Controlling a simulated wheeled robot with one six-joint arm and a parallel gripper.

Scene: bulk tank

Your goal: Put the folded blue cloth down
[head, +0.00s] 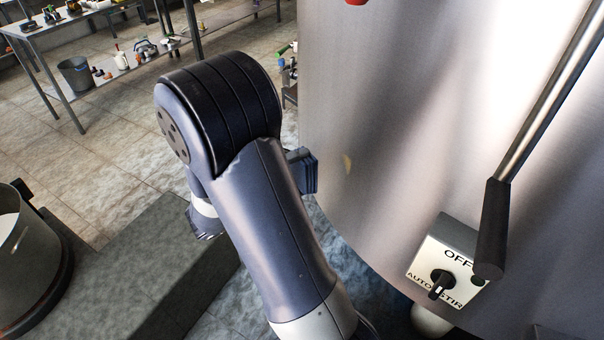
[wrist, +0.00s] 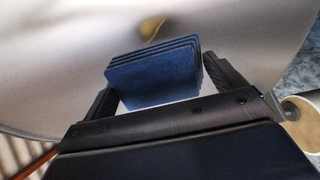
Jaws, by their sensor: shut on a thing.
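The folded blue cloth (wrist: 155,75) shows in the wrist view as a thick, layered pad. My gripper (wrist: 160,84) is shut on it, with one dark finger at each side. The cloth is held up in front of the curved steel tank wall (wrist: 60,60). In the head view the cloth (head: 309,172) shows beside the tank (head: 400,120), just right of my arm; my arm hides most of the gripper there. A yellowish smear (head: 347,163) is on the tank wall near the cloth; it also shows in the wrist view (wrist: 152,27).
A switch box (head: 447,262) marked OFF, AUTO and STIR and a black-gripped lever (head: 492,230) stick out from the tank at right. Benches (head: 130,70) with several items stand at the back. Tiled floor lies between.

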